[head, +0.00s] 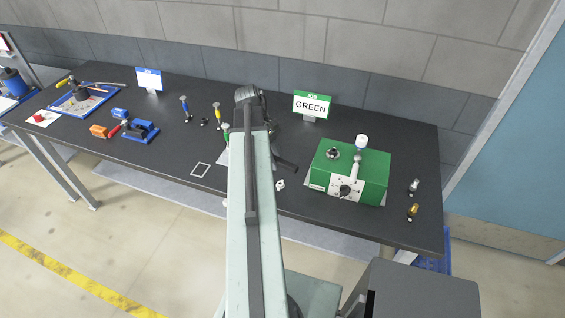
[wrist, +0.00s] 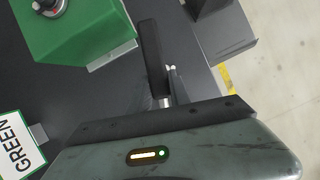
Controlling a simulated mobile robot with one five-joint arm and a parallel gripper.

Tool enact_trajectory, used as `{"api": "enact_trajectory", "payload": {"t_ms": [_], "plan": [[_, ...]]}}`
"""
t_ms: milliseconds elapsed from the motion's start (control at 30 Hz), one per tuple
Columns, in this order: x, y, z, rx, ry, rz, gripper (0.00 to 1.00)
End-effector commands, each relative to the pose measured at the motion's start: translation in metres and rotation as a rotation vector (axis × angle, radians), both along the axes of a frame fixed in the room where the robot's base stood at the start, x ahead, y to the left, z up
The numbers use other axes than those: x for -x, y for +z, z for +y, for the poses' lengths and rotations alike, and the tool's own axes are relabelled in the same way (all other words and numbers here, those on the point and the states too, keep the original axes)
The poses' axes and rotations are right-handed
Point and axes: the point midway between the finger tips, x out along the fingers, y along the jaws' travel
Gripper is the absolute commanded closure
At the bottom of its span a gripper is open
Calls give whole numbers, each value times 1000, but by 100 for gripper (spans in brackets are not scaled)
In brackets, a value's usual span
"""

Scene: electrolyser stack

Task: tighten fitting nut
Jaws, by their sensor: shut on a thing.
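My gripper (head: 287,166) is a dark finger shape at the end of my arm, left of the green unit (head: 376,178) and apart from it. In the wrist view my gripper (wrist: 161,95) is shut on a small silvery metal piece (wrist: 165,102), mostly hidden by the jaws, so I cannot tell exactly what it is. The green unit (wrist: 85,30) is at the upper left there. In the head view it carries a pale front plate with a dark round fitting (head: 344,191), a pale lever-like part (head: 355,166) and a white cap (head: 362,141). I cannot tell which part is the nut.
A GREEN sign (head: 312,104) stands behind the unit. A silver fitting (head: 414,186) and a brass-coloured one (head: 412,211) stand to its right. Several tools are on the left of the dark table (head: 180,150).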

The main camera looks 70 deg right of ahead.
Motion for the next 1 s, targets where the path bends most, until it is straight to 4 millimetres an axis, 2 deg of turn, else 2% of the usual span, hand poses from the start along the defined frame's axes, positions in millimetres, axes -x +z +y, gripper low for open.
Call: {"api": "enact_trajectory", "payload": {"t_ms": [200, 433, 1000], "plan": [[-26, 0, -8, -1, 1, 0, 100], [-45, 0, -12, -1, 1, 0, 100], [-50, 0, -13, -1, -1, 0, 100]]}}
